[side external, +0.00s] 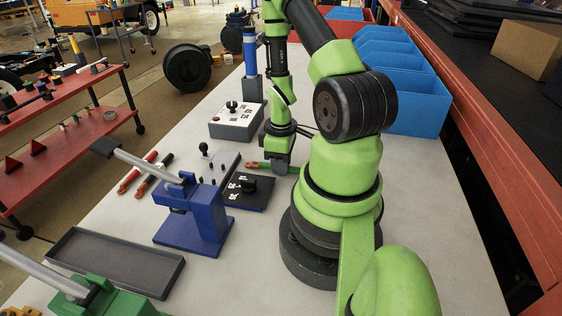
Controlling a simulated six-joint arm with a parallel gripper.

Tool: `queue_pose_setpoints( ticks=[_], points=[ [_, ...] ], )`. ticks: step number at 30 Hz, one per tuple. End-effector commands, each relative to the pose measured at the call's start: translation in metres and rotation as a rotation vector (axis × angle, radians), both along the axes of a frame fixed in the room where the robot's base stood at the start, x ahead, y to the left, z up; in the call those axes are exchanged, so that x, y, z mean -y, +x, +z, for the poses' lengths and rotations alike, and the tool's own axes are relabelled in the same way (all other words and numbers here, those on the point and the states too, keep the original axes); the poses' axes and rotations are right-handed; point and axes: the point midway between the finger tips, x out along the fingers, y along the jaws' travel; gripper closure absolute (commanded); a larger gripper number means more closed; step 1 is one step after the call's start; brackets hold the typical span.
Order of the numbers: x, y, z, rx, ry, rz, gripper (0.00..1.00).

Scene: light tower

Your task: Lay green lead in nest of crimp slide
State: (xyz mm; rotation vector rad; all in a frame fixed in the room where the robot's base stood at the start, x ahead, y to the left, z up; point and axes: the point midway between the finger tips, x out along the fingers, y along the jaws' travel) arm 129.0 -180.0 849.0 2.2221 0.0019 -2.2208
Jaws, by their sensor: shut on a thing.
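My gripper (279,166) points down at the middle of the table, shut on the green lead (293,169). The lead's copper-coloured end (254,164) sticks out to the left of the jaws, and green shows to their right. The jaws hide the part between. The lead is low over the table; I cannot tell whether it touches anything. A grey plate with a ball-topped knob (205,150) lies left of the gripper, beside a blue lever press (190,222). It may be the crimp slide, but I cannot make out its nest.
A black plate with a knob (250,187) lies just in front of the gripper. A white control box (236,122) stands behind. A grey tray (115,262), green press (85,295) and blue bins (405,90) surround the work.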

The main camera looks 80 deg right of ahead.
Motion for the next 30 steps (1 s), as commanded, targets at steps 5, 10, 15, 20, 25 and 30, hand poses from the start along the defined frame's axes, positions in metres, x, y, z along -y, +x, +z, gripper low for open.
queue_pose_setpoints(
  ticks=[5, 10, 15, 20, 25, 30],
  points=[
    [0.0, 0.0, -0.002, 0.0, 0.0, 0.0, 0.54],
    [0.0, 0.0, -0.002, 0.0, 0.0, 0.0, 0.54],
    [0.0, 0.0, 0.001, 0.0, -0.001, 0.0, 0.54],
    [0.001, 0.001, 0.016, 0.003, -0.005, 0.0, 0.54],
    [0.002, 0.001, 0.046, 0.004, -0.007, -0.001, 0.54],
    [0.001, 0.001, 0.077, 0.005, -0.007, 0.001, 0.54]
  ],
)
